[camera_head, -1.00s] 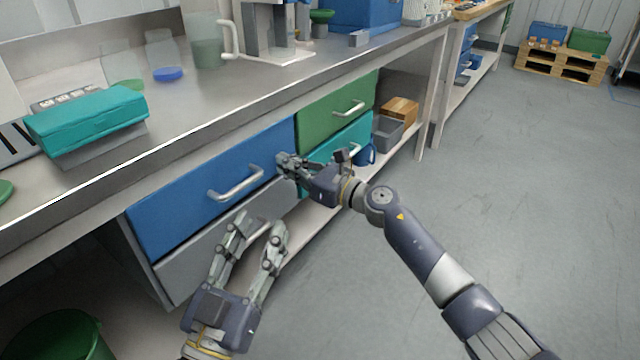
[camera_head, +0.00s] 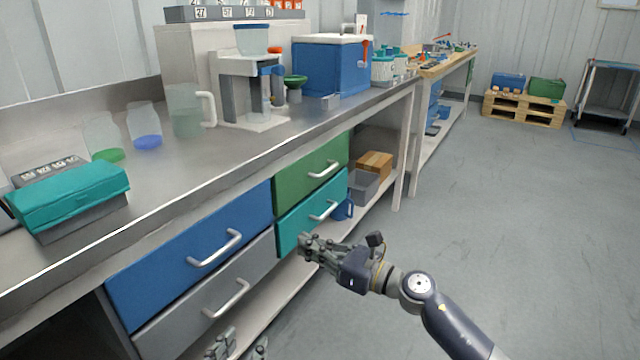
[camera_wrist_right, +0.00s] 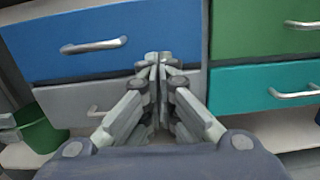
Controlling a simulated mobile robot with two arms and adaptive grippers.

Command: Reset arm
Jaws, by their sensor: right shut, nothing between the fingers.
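My right gripper (camera_head: 310,248) is in front of the drawers in the head view, its arm coming in from the lower right. It is shut and empty; in the right wrist view its fingertips (camera_wrist_right: 158,62) meet in front of the blue and grey drawers. My left gripper (camera_head: 238,345) shows only as fingertips at the bottom edge of the head view. The two fingertips stand apart with a gap between them. Its palm and arm are out of the picture.
The blue drawer (camera_head: 170,275), grey drawer (camera_head: 185,325), green drawer (camera_head: 290,190) and teal drawer (camera_head: 290,232) look closed under the metal bench (camera_head: 215,150). A green bin (camera_wrist_right: 42,135) stands at lower left in the wrist view. The floor (camera_head: 510,230) to the right is clear.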

